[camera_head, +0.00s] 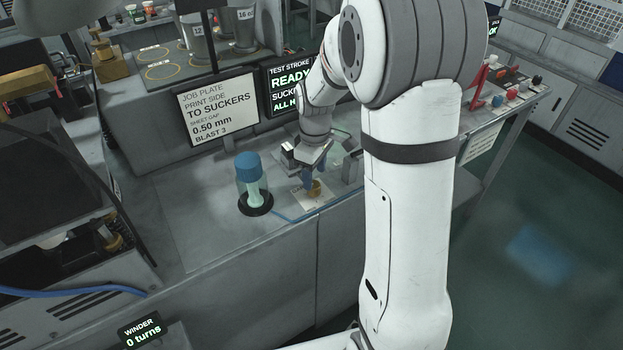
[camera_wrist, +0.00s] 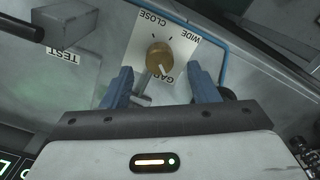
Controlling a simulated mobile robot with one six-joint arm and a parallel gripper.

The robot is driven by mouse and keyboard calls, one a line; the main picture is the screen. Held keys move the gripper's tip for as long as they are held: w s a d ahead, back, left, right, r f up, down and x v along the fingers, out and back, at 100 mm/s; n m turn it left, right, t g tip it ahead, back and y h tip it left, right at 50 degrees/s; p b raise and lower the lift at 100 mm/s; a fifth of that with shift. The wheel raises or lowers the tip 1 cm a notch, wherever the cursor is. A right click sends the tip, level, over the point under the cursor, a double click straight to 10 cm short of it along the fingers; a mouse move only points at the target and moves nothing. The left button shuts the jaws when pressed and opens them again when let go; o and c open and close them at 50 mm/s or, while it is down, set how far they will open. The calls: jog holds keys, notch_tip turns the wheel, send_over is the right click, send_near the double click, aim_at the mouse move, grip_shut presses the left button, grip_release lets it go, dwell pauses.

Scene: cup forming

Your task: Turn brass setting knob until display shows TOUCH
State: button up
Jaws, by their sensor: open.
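The brass setting knob (camera_wrist: 158,57) sits on a white plate (camera_wrist: 185,30) with the words CLOSE, WIDE and a partly hidden GAP. In the wrist view its pale pointer line faces the lower right. My gripper (camera_wrist: 160,80) is open, its two blue fingers on either side just short of the knob, with a gap on each side. In the head view the knob (camera_head: 315,187) shows beside the fingertips of my gripper (camera_head: 312,182). The display (camera_head: 290,87) reads TEST STROKE, READY and further lines partly hidden by my arm. I cannot read TOUCH on it.
A clear cylinder with a blue cap (camera_head: 248,167) stands left of the knob. A job plate sign (camera_head: 217,107) reads sheet gap 0.50 mm, blast 3. A grey block (camera_wrist: 62,20) near a TEST label is at the upper left of the wrist view. A blue hose (camera_wrist: 223,60) runs beside the plate.

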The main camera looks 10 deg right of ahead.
aim_at(315, 186)
jog(key=shift+f, duration=1.85)
jog(key=c, duration=0.9)
jog(key=shift+a, duration=0.4)
jog(key=shift+c, duration=0.3)
jog(key=shift+d+f, duration=0.1)
jog(key=shift+d, duration=0.2)
jog(key=shift+s+d, duration=0.1)
jog(key=shift+s, duration=0.1)
